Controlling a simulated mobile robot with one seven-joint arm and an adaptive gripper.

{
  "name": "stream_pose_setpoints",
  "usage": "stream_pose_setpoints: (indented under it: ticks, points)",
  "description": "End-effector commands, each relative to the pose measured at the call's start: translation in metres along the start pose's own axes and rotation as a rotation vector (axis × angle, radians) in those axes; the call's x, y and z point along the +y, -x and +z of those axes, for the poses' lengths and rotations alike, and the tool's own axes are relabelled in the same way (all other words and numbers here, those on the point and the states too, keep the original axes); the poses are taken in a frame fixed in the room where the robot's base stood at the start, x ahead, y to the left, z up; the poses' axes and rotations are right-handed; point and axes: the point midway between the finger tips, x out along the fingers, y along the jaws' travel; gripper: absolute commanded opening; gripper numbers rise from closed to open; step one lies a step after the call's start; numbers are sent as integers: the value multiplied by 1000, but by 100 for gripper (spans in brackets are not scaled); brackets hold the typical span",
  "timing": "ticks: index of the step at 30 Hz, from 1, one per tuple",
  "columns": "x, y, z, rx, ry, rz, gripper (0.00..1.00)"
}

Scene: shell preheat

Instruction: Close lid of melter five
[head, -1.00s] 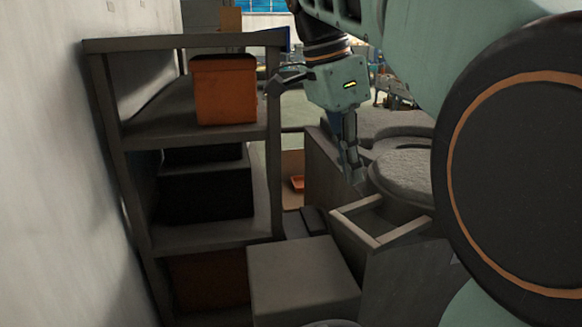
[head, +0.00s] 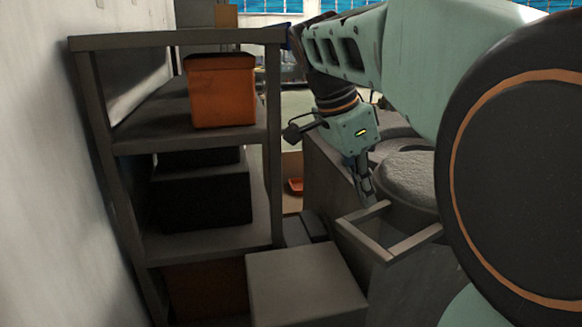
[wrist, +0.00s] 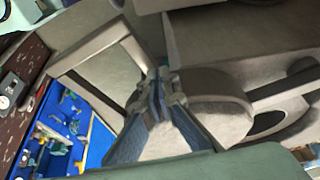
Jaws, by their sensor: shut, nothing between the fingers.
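A grey melter (head: 330,190) with a round top stands right of centre in the head view. A grey, rough-surfaced disc (head: 412,180) lies on it, and I cannot tell whether this is the lid or the melter's contents. An open rectangular grey frame (head: 388,250) juts out at its near side and also shows in the wrist view (wrist: 95,50). My gripper (head: 369,203) points down, shut and empty, between the disc and the frame. In the wrist view its fingertips (wrist: 160,78) are together beside the frame's corner. I cannot tell whether they touch it. My arm hides the melter's right side.
A shelf rack (head: 190,140) with an orange bin (head: 222,90) and dark boxes (head: 205,195) stands at the left by a white wall. A grey box (head: 305,285) sits low in front. The wrist view shows a blue tray (wrist: 65,130) of tools at lower left.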

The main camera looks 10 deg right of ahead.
Motion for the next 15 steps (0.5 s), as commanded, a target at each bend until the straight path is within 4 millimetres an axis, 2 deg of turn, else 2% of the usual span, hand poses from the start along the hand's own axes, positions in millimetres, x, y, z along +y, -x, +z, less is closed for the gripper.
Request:
stream_pose_setpoints:
  ticks: [1, 6, 15]
  points:
    - [0, 1, -13, 2, -9, -1, 0]
    - [0, -7, -30, 1, -6, -1, 0]
    - [0, -11, -36, 1, -3, -2, 0]
